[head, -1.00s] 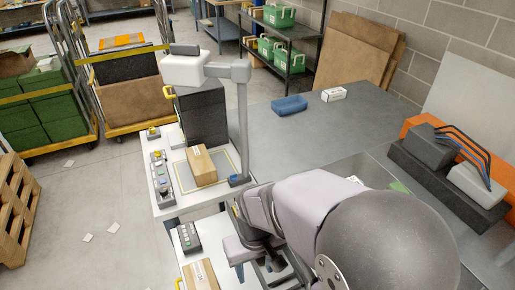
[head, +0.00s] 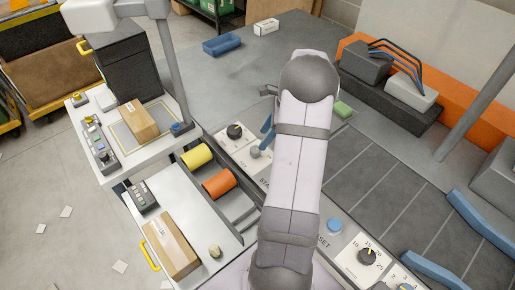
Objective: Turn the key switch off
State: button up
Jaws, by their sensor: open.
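A pale control panel lies left of my arm in the head view. It carries a black round knob (head: 235,130) and a small grey switch-like piece (head: 254,152). I cannot tell whether that piece is the key switch or how it is turned. My gripper (head: 267,130) is mostly hidden behind my arm. Two blue finger-like parts show at the arm's left edge, apart and empty, just above and right of the grey piece. I cannot tell whether they touch anything.
A yellow roll (head: 196,156) and an orange roll (head: 218,183) lie in a tray left of my arm. A blue button (head: 334,225) and a dial (head: 367,257) sit at lower right. A carton (head: 171,245) stands at lower left.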

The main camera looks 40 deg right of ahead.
aim_at(256, 149)
jog(key=shift+p+x, duration=1.2)
jog(key=shift+x, duration=2.45)
jog(key=c, duration=1.1)
